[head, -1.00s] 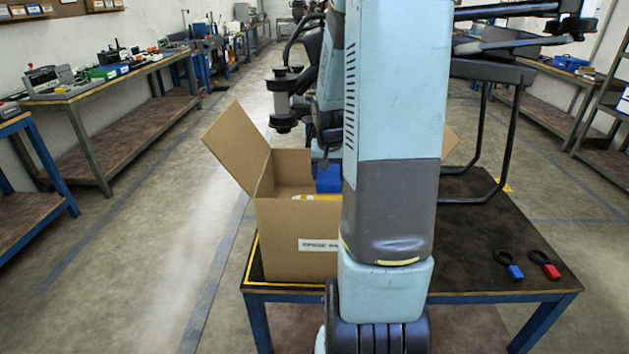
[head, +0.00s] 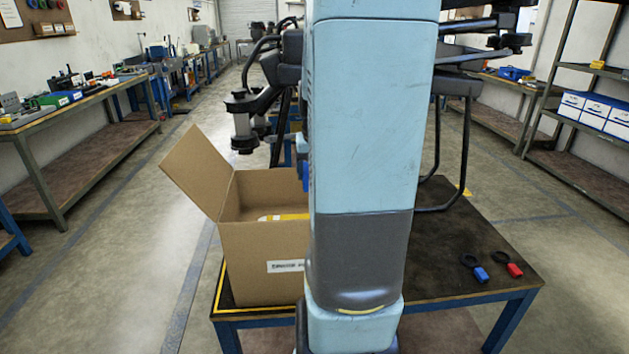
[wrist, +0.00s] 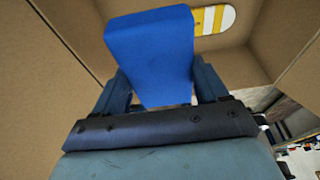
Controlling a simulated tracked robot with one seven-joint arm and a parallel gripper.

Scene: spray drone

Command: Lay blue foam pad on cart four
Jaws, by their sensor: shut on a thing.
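The blue foam pad (wrist: 150,55) is between the two fingers of my gripper (wrist: 160,85) in the wrist view, with cardboard walls around it. In the head view only a sliver of the pad (head: 305,178) shows at the left edge of my arm, near the open cardboard box (head: 250,250). My arm hides the rest of the pad and the gripper there. I can make out no marking that reads cart four.
The box stands on a dark-topped table (head: 440,265) with blue legs. A yellow-and-white item (head: 283,217) is inside it. Blue (head: 481,274) and red (head: 514,270) tags lie on the right. Shelving (head: 590,110) stands at right; the left aisle floor is clear.

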